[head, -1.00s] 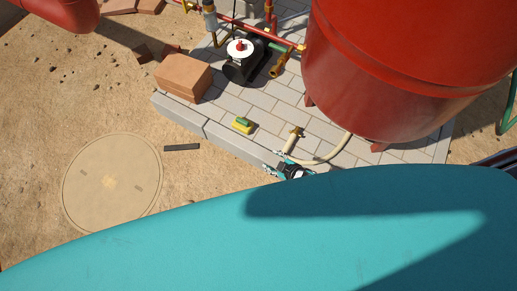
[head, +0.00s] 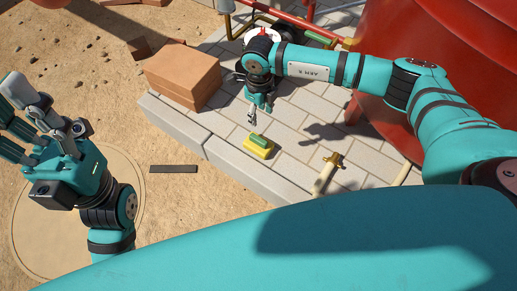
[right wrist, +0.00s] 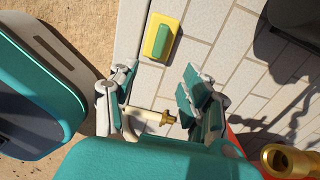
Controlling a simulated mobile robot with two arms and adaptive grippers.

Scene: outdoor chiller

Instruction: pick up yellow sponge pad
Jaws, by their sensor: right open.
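The yellow sponge pad (head: 259,149), with a green top layer, lies flat on the grey pavers near the kerb. It also shows in the right wrist view (right wrist: 174,26), just beyond the fingertips. My right gripper (head: 252,116) points down above the pavers, just behind the sponge in the head view. In the right wrist view its two fingers (right wrist: 156,82) are apart with nothing between them, and the sponge is not touched. My left gripper (head: 18,108) is raised at the left edge, away from the sponge, with its fingers spread and empty.
A brick stack (head: 183,76) stands left of the sponge. A beige pipe with a brass valve (head: 328,170) lies to its right. A large red tank (head: 420,45) stands at the right. A dark flat bar (head: 173,169) lies on the sand. Pavers around the sponge are clear.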

